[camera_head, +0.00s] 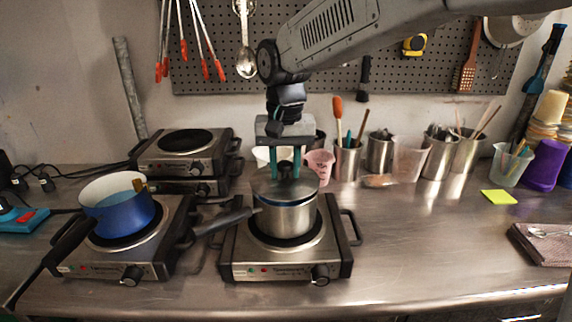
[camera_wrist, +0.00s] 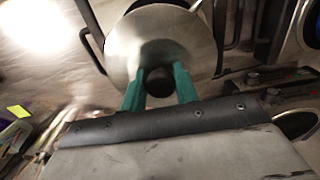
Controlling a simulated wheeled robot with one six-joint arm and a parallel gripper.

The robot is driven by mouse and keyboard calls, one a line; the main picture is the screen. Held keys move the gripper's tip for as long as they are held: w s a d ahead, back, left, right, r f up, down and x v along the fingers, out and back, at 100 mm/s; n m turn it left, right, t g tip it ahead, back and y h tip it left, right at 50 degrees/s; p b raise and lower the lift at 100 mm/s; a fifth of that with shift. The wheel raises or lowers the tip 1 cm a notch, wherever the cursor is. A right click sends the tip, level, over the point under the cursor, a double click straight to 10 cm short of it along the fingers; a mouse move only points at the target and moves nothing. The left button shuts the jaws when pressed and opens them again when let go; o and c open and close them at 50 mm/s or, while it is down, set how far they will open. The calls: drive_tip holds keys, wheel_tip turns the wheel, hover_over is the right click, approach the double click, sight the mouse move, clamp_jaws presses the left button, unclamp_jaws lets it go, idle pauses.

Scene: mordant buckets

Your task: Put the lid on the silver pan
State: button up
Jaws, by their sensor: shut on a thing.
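The silver pan (camera_head: 290,218) stands upright on the middle hot plate, with its dark handle (camera_head: 222,222) pointing left. The round metal lid (camera_head: 265,187) is right over the pan's top, and I cannot tell whether it rests fully on the rim. My gripper (camera_head: 285,170) points down above the pan, its green fingers shut on the lid's dark knob. In the wrist view the lid (camera_wrist: 165,35) lies beyond the green fingers, and the knob (camera_wrist: 159,82) sits between them. The lid hides the pan's inside.
A blue pot (camera_head: 122,214) stands on the left hot plate (camera_head: 170,255). Stacked hot plates (camera_head: 185,165) are behind. Cups and utensil holders (camera_head: 380,155) line the wall. A yellow note (camera_head: 499,197) and folded cloth (camera_head: 545,243) lie right. The counter right of the pan is clear.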

drive_tip(key=shift+f, duration=0.65)
idle(0.4)
drive_tip(key=o, duration=1.1)
drive_tip(key=shift+o, duration=0.2)
wheel_tip(320, 180, up, 8)
drive_tip(key=shift+f, duration=0.1)
